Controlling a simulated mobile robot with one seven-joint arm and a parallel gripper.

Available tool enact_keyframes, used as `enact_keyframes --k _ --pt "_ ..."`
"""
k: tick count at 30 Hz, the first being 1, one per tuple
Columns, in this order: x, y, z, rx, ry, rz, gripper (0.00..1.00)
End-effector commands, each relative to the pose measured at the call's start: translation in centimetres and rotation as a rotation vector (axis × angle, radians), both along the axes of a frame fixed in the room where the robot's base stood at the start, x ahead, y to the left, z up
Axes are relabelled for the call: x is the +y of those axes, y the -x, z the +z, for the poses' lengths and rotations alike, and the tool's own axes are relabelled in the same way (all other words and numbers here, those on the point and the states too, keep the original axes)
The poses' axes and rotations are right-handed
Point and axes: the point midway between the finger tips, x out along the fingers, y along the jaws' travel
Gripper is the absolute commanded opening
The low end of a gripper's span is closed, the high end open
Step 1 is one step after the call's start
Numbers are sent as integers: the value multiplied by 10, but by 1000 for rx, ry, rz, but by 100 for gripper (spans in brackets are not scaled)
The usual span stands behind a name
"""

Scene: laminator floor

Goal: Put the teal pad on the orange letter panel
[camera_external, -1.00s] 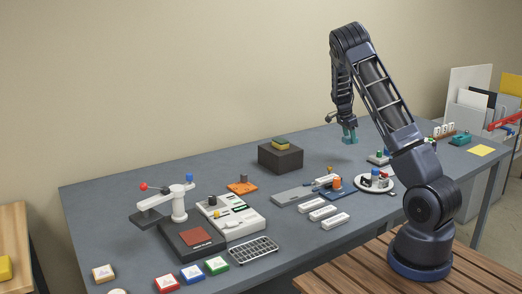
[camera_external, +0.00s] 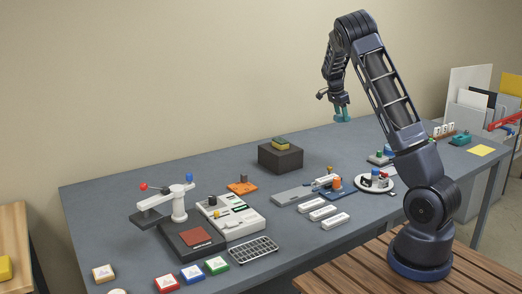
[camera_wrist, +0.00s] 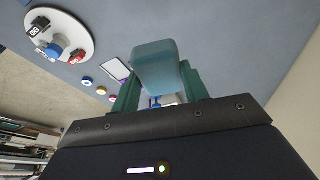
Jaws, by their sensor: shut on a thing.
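My gripper (camera_external: 342,112) is shut on the teal pad and holds it in the air above the back right part of the grey table. In the wrist view the teal pad (camera_wrist: 155,66) is a pale blue-teal block between the two green fingers of my gripper (camera_wrist: 156,92). An orange panel (camera_external: 236,188) with a dark knob lies flat on the table left of centre, well to the left of and below my gripper. Any letter on it is too small to read.
A dark block (camera_external: 267,158) with a yellow-green piece on top stands at mid-table. A round white tray (camera_external: 388,188) with small pieces sits near my base. White bars, a cream device (camera_external: 247,226) and a wire rack (camera_external: 240,252) fill the front. The back left table is clear.

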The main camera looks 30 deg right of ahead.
Motion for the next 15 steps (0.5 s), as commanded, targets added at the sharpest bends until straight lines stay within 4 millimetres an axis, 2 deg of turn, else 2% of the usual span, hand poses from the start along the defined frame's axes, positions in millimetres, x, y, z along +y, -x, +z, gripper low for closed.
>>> enact_keyframes --k 1,6,15 --pt "23 -8 1 -1 -2 15 23" --pt "95 -27 2 -2 -8 42 23" --pt "227 -42 5 0 -11 93 23"
